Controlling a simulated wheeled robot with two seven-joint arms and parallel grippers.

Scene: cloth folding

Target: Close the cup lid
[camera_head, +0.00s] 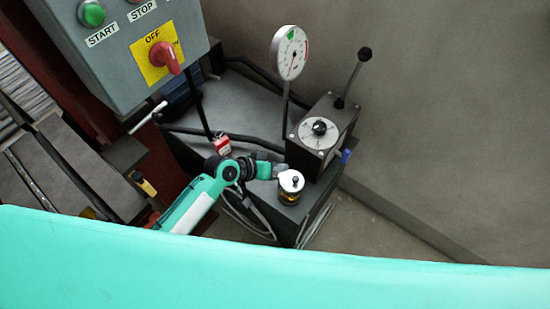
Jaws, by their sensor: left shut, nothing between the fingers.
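A small cup (288,198) with a dark, yellowish body stands near the front corner of a dark grey machine top. A pale round lid (286,184) with a black knob is over its top; I cannot tell whether it is fully seated. My left gripper (280,170) reaches in from the left, just behind and left of the lid. It is shut and holds nothing. Its tips are close to the lid edge, and I cannot tell whether they touch it. My right gripper is not in view.
A black box with a dial (319,131) and a lever (355,75) stands right behind the cup. A round gauge (290,53) rises behind it. A red padlock (222,145) is near my left arm. A control box (112,62) is at upper left. A broad teal surface crosses the bottom.

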